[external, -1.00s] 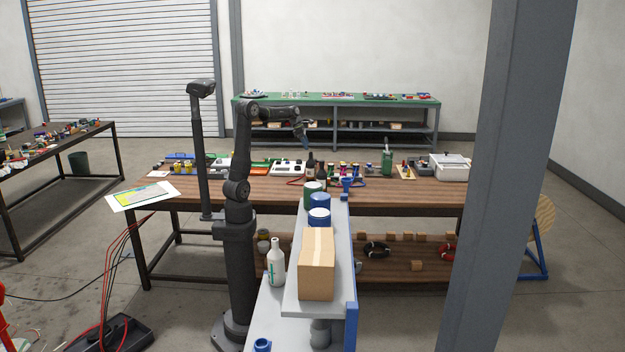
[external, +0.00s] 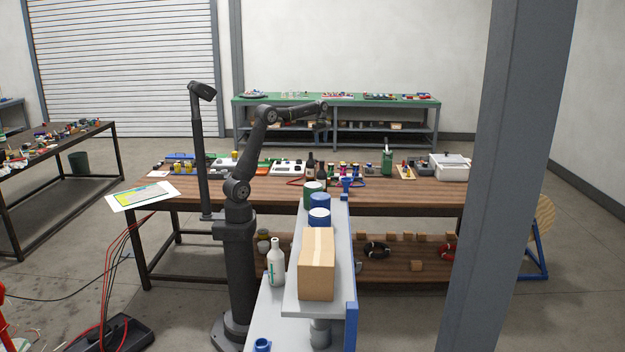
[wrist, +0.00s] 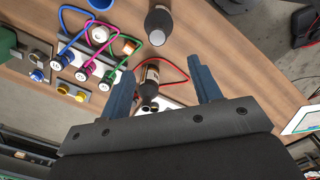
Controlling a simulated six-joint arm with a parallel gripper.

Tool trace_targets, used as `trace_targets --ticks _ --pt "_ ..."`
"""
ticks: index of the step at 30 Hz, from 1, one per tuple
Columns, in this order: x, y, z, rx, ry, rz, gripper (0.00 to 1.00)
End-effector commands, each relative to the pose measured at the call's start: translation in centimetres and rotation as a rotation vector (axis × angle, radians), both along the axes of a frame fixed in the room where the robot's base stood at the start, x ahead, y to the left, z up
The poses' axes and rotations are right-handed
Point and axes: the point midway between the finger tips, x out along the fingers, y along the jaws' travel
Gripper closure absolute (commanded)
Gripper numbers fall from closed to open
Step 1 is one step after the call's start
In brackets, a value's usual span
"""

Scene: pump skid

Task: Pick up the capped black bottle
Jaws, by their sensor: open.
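Two dark bottles stand close together on the wooden bench. One dark bottle (external: 310,163) is at the back left, and the other, a black bottle (external: 322,172), is in front and to its right. I cannot tell which one is the capped bottle. My gripper (wrist: 160,66) is open and empty, above the bottles. In the external view my gripper (external: 321,126) is small, above the bench.

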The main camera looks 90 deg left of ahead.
Motion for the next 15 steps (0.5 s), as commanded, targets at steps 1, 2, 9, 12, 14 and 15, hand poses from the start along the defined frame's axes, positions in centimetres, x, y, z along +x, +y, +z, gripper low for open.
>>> trace_targets --ticks 1,2,9,12,14,15 --pt "0.4 0.0 0.0 0.006 0.014 -0.024 0.42" --pt "0.5 -0.1 0.0 0.007 0.019 -0.034 0.42" --pt "0.5 -0.1 -4.0 0.004 0.028 -0.043 0.42" --pt "0.5 -0.1 -6.2 0.005 0.027 -0.042 0.42" --pt "0.5 -0.1 -7.5 0.006 0.027 -0.041 0.42" --pt "0.5 -0.1 -8.3 0.005 0.027 -0.041 0.42"
